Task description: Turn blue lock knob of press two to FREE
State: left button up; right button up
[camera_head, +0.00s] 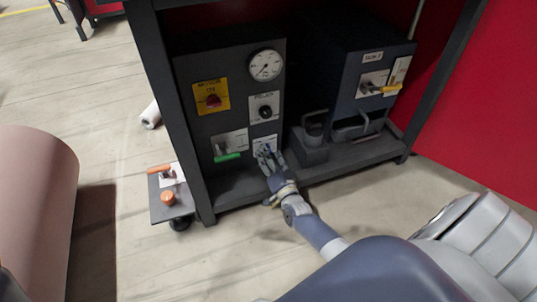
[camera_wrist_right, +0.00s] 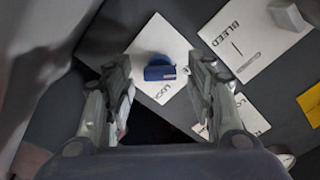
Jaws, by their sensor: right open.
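The blue lock knob (camera_wrist_right: 160,70) sits on a white plate (camera_wrist_right: 150,40) with LOCK lettering in the right wrist view. Its flat grip bar lies nearly level across that picture. My right gripper (camera_wrist_right: 160,82) is open, with one finger on each side of the knob and a gap visible to both. Contact with the knob does not show. In the head view my right gripper (camera_head: 266,153) is at the lower right of the dark control panel (camera_head: 241,75), in front of a white plate (camera_head: 266,142). It hides the knob there. My left gripper is not in view.
Above the gripper is a plate with a black knob (camera_head: 265,111). A green-handled lever (camera_head: 227,157) is just left, below a red knob (camera_head: 213,101). A yellow-handled lever (camera_head: 384,89) is on the right box. A dark frame post (camera_head: 176,110) stands left.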

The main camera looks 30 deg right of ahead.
jog(key=shift+v, duration=3.1)
